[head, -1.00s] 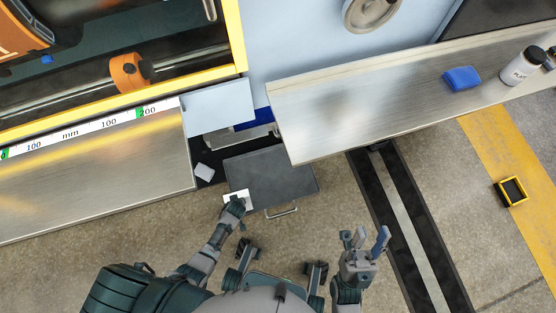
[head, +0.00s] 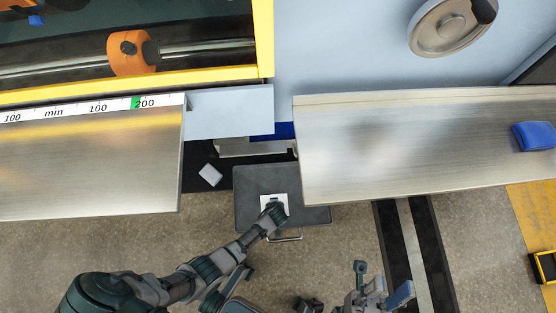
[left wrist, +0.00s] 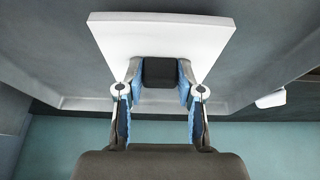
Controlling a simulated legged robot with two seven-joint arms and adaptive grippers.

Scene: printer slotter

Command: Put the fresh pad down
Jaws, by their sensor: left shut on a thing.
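A white square pad (head: 266,200) with a dark block-shaped grip (left wrist: 160,72) is over the dark grey tray (head: 300,183), near its front middle. My left gripper (head: 277,212) covers part of it in the head view. In the left wrist view my left gripper (left wrist: 160,85) is shut on the dark grip, and the white plate (left wrist: 160,30) spreads beyond the fingers. I cannot tell whether the pad touches the tray floor. My right gripper (head: 378,285) is empty with its fingers apart, at the bottom of the head view.
Another pale pad (head: 210,175) lies on the black surface left of the tray. It seems to show in the left wrist view (left wrist: 270,99) too. Metal counters stand left (head: 90,160) and right (head: 400,150) of the tray. A blue block (head: 535,136) sits on the right one.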

